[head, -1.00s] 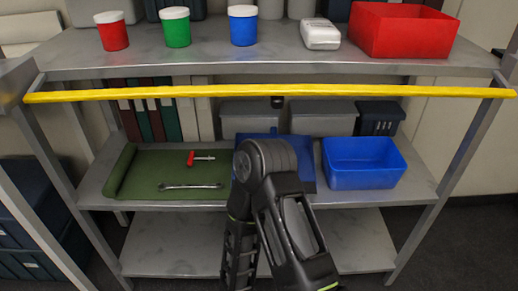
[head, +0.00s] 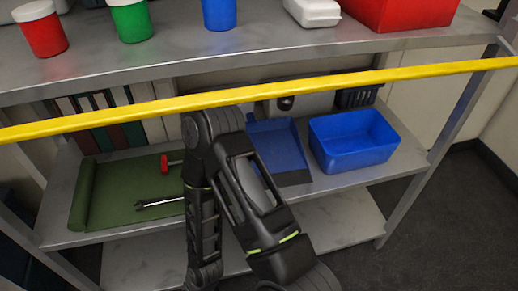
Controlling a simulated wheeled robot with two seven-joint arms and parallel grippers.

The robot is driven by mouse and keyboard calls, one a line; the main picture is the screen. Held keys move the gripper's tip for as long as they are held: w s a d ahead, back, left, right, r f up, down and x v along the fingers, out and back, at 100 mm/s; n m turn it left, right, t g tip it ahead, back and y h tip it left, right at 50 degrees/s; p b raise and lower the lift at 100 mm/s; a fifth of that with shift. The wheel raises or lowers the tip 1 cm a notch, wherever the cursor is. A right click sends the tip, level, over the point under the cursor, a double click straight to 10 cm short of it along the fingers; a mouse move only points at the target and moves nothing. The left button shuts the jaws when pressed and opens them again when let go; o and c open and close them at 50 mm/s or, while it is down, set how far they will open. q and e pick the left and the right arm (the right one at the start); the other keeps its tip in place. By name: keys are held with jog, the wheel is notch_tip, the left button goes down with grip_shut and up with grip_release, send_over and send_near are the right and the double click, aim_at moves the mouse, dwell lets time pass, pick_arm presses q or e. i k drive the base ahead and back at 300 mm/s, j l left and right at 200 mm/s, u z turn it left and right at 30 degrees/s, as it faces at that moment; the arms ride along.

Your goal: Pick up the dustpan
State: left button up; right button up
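The blue dustpan (head: 283,150) lies on the middle shelf of the metal rack, between the green mat and the blue bin. Its left part is hidden behind one of my arms, which is bent with its elbow up in front of the shelf. I cannot make out a handle. Neither of my grippers shows in the head view, so their distance from the dustpan cannot be seen.
A yellow bar (head: 270,97) crosses the rack above the middle shelf. A green mat (head: 120,190) with a red-handled tool (head: 166,165) and wrench (head: 158,202) lies left. A blue bin (head: 350,145) stands right. Cups and a red box (head: 400,12) stand on top.

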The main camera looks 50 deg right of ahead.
aim_at(277, 141)
jog(key=z, duration=1.7)
